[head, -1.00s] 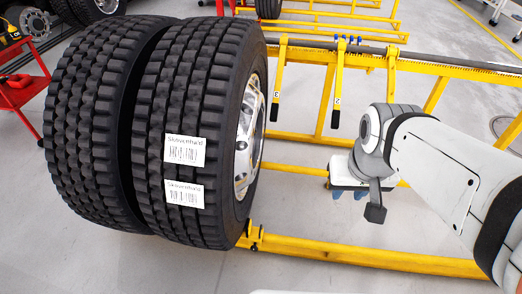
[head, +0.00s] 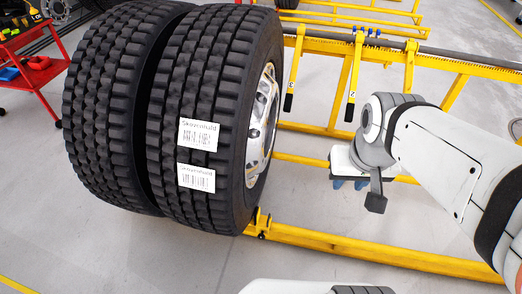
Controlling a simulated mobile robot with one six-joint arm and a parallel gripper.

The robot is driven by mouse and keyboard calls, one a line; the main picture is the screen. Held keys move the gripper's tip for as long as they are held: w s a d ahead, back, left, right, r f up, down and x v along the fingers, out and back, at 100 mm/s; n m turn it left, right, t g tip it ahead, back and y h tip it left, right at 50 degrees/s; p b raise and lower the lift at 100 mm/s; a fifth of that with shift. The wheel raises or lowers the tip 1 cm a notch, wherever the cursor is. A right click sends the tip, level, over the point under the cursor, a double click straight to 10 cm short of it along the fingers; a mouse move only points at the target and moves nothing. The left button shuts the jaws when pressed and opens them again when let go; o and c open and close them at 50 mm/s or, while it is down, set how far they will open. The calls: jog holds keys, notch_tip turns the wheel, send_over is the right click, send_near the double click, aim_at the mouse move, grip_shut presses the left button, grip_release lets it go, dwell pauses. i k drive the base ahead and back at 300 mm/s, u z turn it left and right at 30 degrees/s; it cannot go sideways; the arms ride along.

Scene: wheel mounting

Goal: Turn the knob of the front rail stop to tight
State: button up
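A small yellow rail stop (head: 261,222) sits on the lower yellow rail (head: 345,246), at the foot of the nearer tyre. A small dark part shows on it, but its knob setting is too small to read. My gripper (head: 350,184) hangs to the right of the stop and appears above the floor between the rails, apart from the stop. Its blue fingertips point down with nothing visible between them. The housing hides much of the fingers, so their opening is unclear.
Two large tyres (head: 205,120) stand side by side left of the frame, close to the stop. Yellow levers with black grips (head: 288,102) hang from the toothed upper bar (head: 465,61). A red tool cart (head: 42,82) stands far left.

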aim_at(262, 236)
jog(key=u, duration=0.95)
jog(key=k, duration=0.15)
jog(key=z, duration=1.6)
jog(key=k, duration=1.85)
jog(key=u, duration=1.25)
jog(key=i, duration=0.5)
jog(key=u, duration=0.1)
